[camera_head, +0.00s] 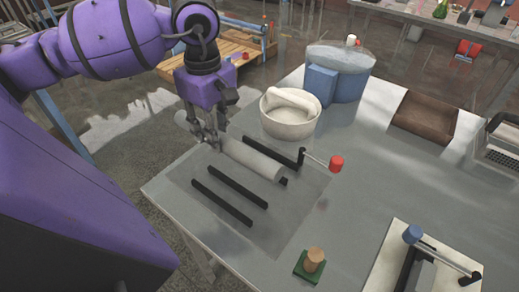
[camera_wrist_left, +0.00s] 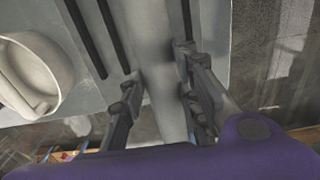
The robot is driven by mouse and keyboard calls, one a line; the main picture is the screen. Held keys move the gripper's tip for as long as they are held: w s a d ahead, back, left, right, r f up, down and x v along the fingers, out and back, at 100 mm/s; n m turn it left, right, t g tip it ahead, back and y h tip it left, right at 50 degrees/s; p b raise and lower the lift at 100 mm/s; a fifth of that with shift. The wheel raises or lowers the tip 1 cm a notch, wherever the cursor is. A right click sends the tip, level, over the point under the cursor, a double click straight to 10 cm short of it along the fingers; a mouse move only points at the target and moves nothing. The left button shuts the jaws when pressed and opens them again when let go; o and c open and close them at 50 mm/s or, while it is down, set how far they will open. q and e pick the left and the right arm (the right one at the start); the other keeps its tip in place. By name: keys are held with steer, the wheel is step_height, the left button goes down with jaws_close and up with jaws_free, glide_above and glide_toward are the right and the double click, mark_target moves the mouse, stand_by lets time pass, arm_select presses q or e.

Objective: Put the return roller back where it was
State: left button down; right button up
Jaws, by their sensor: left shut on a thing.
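The return roller, a pale grey cylinder (camera_head: 252,158), lies lengthwise among black bars on a grey plate (camera_head: 188,212) near the table's left corner. One black bar with a red-knobbed crank (camera_head: 335,163) is behind it and two parallel black bars (camera_head: 222,203) are in front. My left gripper (camera_head: 214,138) is shut on the roller's left end, with a finger on each side. In the left wrist view the roller (camera_wrist_left: 160,45) runs between the fingers. Whether the roller touches the plate is unclear. My right gripper is out of view.
A white bowl (camera_head: 290,124) holding a pale rounded object and a blue-grey container (camera_head: 345,75) stand behind the roller. A wooden knob on a green base (camera_head: 314,260) is in front. A brown mat (camera_head: 425,118) and laptop (camera_head: 500,142) are right. The table's middle is clear.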

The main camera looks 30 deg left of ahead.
arm_select(q)
steer(key=w+d+f, duration=0.1)
steer(key=w+f, duration=0.2)
steer(key=w+d+f, duration=0.1)
steer(key=w+f, duration=0.1)
steer(key=w, duration=0.2)
steer(key=w+d+f, duration=0.1)
steer(key=w+f, duration=0.2)
steer(key=w, duration=0.1)
steer(key=shift+w+d+f, duration=0.25)
steer(key=shift+f, duration=0.1)
step_height(320, 180, down, 3)
steer(key=shift+w+f+p, duration=0.1)
steer(key=shift+f+p, duration=0.05)
steer(key=shift+p, duration=0.15)
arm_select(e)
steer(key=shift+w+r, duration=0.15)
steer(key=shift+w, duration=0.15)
